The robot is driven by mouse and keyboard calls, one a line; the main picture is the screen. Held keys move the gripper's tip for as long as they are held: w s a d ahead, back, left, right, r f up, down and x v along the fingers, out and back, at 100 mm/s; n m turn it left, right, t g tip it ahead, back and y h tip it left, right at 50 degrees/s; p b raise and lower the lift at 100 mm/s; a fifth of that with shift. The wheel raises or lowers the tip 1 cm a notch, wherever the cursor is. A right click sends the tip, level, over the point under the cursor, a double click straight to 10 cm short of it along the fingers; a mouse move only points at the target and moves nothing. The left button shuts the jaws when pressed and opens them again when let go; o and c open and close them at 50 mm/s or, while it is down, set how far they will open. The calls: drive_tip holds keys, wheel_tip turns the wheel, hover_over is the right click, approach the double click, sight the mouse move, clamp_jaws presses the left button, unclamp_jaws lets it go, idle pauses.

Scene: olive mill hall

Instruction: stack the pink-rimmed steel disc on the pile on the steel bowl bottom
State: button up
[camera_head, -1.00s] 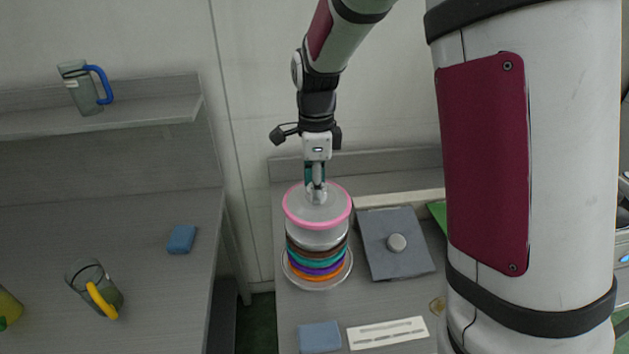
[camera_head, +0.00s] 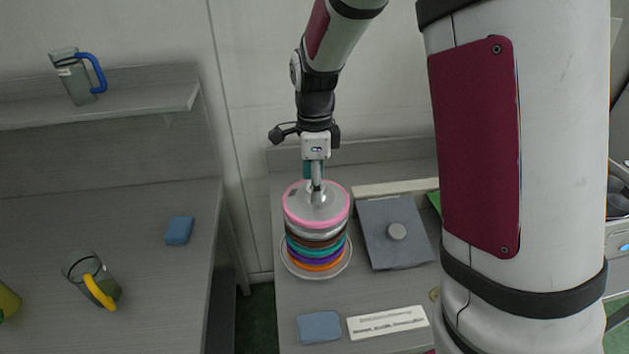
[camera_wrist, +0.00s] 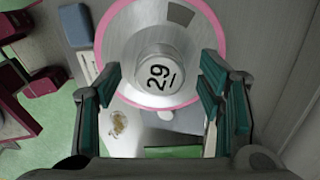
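The pink-rimmed steel disc (camera_head: 297,207) lies level on top of the pile, with no clear gap under it. Its round knob, marked 29, shows in the wrist view (camera_wrist: 160,76). Below it the pile (camera_head: 316,252) shows brown, teal, purple and orange rims. The steel bowl bottom (camera_head: 287,262) is under the pile, with only its rim showing. My gripper (camera_head: 315,188) is above the disc, pointing down at the knob. In the wrist view its fingers (camera_wrist: 160,85) stand apart on both sides of the knob, with gaps between.
A grey plate with a round knob (camera_head: 385,250) lies right of the pile. A blue block (camera_head: 319,327) and a white label card (camera_head: 387,322) lie in front. A side counter at left holds a blue sponge (camera_head: 179,230) and a yellow-handled jug (camera_head: 95,282).

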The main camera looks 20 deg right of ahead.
wheel_tip(320, 180, up, 12)
idle(0.6)
idle(0.5)
drive_tip(key=s+r+n+t, duration=0.2)
drive_tip(key=s+n, duration=0.8)
drive_tip(key=s, duration=0.1)
drive_tip(key=s+r+n+t, duration=0.2)
drive_tip(key=s+n+t, duration=0.1)
drive_tip(key=s+n, duration=0.8)
drive_tip(key=shift+s+r, duration=0.15)
drive_tip(key=shift+s, duration=0.4)
drive_tip(key=shift+d, duration=0.1)
idle(0.6)
